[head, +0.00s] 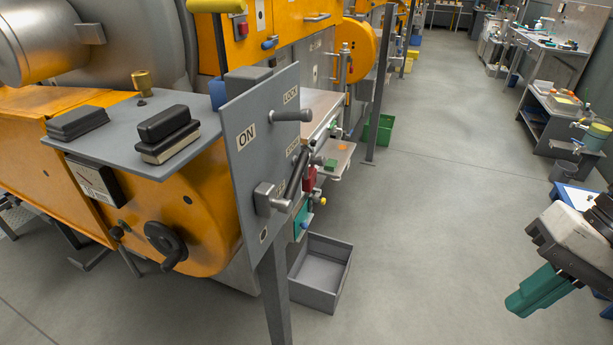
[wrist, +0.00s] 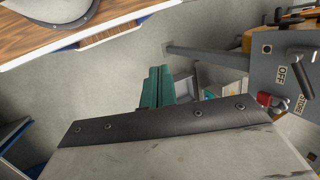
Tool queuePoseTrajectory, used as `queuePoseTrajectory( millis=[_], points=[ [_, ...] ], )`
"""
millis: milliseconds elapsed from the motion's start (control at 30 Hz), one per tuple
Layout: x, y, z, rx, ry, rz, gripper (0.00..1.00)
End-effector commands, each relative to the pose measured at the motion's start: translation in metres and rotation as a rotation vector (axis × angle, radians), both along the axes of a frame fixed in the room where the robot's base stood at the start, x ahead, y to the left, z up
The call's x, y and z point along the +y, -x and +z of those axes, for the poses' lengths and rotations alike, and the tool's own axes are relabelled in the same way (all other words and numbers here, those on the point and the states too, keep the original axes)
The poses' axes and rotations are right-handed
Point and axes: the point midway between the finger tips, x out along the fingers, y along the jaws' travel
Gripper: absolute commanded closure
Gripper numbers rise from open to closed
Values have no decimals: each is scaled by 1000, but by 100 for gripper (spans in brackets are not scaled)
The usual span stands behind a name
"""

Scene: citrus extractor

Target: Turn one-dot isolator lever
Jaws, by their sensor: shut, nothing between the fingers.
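A grey upright panel (head: 262,150) stands left of centre in the head view, with ON, LOCK and partly covered labels. A plate with one dot (head: 263,235) is near its bottom edge. Above it sits a lever with a grey hub (head: 264,198) and a dark handle (head: 296,175) slanting up.
Another grey handle (head: 292,115) sticks out higher on the panel. A grey open bin (head: 322,270) stands on the floor behind the panel's post. Orange machinery (head: 195,205) fills the left. The floor between panel and gripper is clear. A wood-topped table (wrist: 60,38) shows in the wrist view.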

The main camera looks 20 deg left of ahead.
Motion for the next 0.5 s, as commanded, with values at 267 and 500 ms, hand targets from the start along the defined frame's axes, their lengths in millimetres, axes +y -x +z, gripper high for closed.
queuePoseTrajectory(
  millis=[267,500],
  points=[
    [109,-50,-6,389,-490,-172,100],
    [173,-122,-23,629,-838,-435,100]
  ],
)
